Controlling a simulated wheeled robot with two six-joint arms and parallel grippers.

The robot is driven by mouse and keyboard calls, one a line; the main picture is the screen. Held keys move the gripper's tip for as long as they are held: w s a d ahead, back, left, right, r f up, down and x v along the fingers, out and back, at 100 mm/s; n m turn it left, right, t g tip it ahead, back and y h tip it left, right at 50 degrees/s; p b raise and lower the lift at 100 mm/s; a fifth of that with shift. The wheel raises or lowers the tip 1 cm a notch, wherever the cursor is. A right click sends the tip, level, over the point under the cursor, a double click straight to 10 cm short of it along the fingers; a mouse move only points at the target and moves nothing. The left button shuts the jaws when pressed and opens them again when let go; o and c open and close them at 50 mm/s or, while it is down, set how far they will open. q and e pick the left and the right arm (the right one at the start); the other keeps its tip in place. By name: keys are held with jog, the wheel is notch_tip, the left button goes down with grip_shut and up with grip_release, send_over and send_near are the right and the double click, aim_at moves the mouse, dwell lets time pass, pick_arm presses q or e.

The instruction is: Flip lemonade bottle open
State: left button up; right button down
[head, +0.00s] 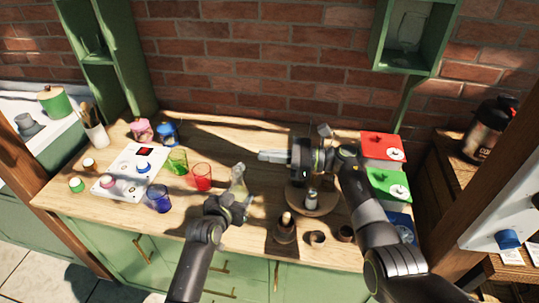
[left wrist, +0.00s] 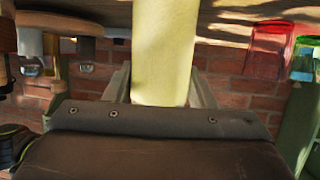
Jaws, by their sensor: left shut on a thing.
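The lemonade bottle (head: 238,174) is pale and partly see-through, near the middle of the table in the head view. My left gripper (head: 238,194) is shut on it from the front. In the left wrist view the pale yellow bottle (left wrist: 165,50) stands between the two fingers. I cannot make out the state of its closure. My right gripper (head: 273,156) is behind and to the right of the bottle, pointing left and apart from it. Whether its fingers are open is unclear.
Left of the bottle stand a red glass (head: 202,177), a green glass (head: 177,162) and a blue glass (head: 159,199). A round wooden stand (head: 325,203) is on the right, with a dark bottle (head: 285,230) and small cups in front. Red and green boxes line the right edge.

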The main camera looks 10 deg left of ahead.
pick_arm(q)
jog(key=shift+s+f, duration=0.15)
jog(key=shift+f, duration=0.15)
jog(key=o, duration=1.1)
jog(key=shift+c, duration=0.2)
jog(key=o, duration=0.4)
jog(key=shift+r, duration=0.15)
